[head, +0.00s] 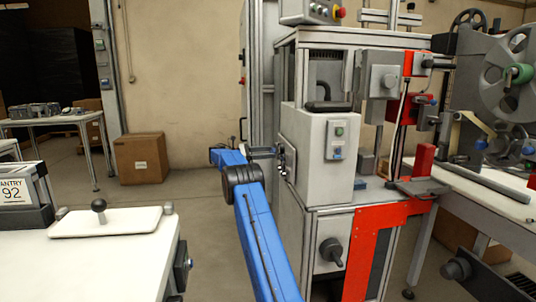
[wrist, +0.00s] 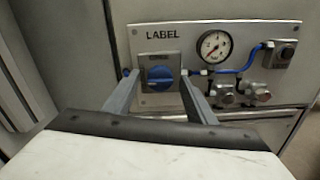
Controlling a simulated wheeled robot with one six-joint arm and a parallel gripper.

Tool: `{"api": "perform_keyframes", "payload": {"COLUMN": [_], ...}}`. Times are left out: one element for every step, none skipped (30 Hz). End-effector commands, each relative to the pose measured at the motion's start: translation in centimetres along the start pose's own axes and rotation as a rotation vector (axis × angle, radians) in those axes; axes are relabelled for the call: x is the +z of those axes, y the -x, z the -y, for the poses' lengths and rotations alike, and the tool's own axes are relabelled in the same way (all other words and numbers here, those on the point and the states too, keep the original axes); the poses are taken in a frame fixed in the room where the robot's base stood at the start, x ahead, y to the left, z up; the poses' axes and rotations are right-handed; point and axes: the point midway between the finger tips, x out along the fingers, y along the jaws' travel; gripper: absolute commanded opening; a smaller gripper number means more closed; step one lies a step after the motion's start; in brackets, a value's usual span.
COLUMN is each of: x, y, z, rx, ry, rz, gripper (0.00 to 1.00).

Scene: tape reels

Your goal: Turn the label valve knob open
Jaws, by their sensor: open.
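The label valve knob (wrist: 160,75) is a round blue knob on a grey square body, on a metal panel marked LABEL, in the wrist view. Its grip bar looks roughly horizontal. My gripper (wrist: 158,92) is open, with one finger on each side of the knob's lower part in the picture. I cannot tell whether the fingers touch it. In the head view my blue arm reaches to the left side of the grey machine (head: 311,130), and the panel (head: 291,162) shows there only edge-on.
A pressure gauge (wrist: 215,46), blue tubing and metal fittings (wrist: 240,94) sit right of the knob. A red-framed station (head: 375,215) and a reel machine (head: 508,75) stand at the right. A white table (head: 95,262) is at the front left. Floor between is clear.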

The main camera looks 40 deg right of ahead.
Motion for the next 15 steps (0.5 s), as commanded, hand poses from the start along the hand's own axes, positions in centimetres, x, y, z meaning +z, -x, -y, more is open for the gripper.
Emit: {"api": "perform_keyframes", "payload": {"x": [-0.01,-0.01,-0.01,-0.02,-0.02,-0.02,-0.02,-0.02,-0.02,-0.02,-0.02,-0.02,-0.02,-0.02,-0.02], "y": [-0.15,-0.19,-0.22,-0.23,-0.22,-0.22,-0.21,-0.21,-0.21,-0.20,-0.20,-0.20,-0.20,-0.19,-0.19], "z": [0.01,0.01,0.01,0.01,0.01,0.01,0.01,0.01,0.01,0.01,0.01,0.01,0.01,0.00,0.00], "rx": [0.000,0.000,0.000,0.000,0.000,0.000,0.000,0.000,0.000,0.000,0.000,0.000,0.000,0.000,0.000], "ry": [0.000,0.000,0.000,0.000,0.000,0.000,0.000,0.000,0.000,0.000,0.000,0.000,0.000,0.000,0.000], "rz": [0.000,0.000,0.000,0.000,0.000,0.000,0.000,0.000,0.000,0.000,0.000,0.000,0.000,0.000,0.000], "gripper": [0.51,0.51,0.51,0.51,0.51,0.51,0.51,0.51,0.49,0.41,0.34,0.25,0.17,0.10,0.10]}}
